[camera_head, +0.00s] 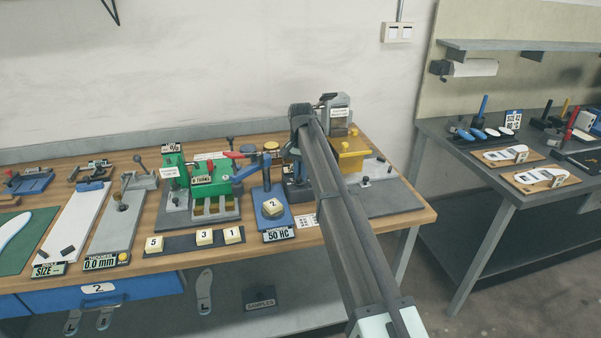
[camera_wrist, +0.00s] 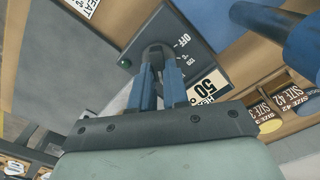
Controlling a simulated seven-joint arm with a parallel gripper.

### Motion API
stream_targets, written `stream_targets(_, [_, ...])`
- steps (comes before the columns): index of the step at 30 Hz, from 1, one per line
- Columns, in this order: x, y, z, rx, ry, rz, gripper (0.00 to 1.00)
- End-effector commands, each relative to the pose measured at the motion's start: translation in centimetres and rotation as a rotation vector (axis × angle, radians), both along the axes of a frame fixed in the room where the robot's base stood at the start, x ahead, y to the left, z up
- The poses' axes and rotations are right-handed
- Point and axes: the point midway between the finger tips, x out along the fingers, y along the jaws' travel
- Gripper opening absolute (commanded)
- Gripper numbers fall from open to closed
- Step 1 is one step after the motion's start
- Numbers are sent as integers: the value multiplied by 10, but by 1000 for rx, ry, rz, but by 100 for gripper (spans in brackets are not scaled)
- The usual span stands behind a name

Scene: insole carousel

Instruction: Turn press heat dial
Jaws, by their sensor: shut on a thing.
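The heat dial (camera_wrist: 157,50) is a dark rounded knob on a dark grey plate (camera_wrist: 145,32) in the wrist view. White marks, one reading OFF, lie to the right of the knob. My gripper (camera_wrist: 158,68) is shut on the dial, with one blue finger on each side of it. The fingers hide part of the knob, so I cannot tell exactly where it points. In the head view, my arm covers the dial area, and I cannot make the dial out.
In the head view, a yellow block (camera_head: 351,160) stands just right of my arm. A blue stand (camera_head: 271,192) and a green fixture (camera_head: 205,178) are to the left. In the wrist view, a blue cylinder (camera_wrist: 303,42) is close on the right, with size-labelled discs (camera_wrist: 262,112) below.

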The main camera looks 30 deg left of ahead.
Motion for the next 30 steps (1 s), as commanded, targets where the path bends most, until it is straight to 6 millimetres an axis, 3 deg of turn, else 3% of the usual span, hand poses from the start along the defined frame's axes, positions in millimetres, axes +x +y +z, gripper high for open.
stream_targets(20, [0, 0, 0, 1, -1, -66, 0])
stream_targets(21, [0, 0, 0, 1, -1, -66, 16])
stream_targets(30, [0, 0, 0, 0, -1, -66, 40])
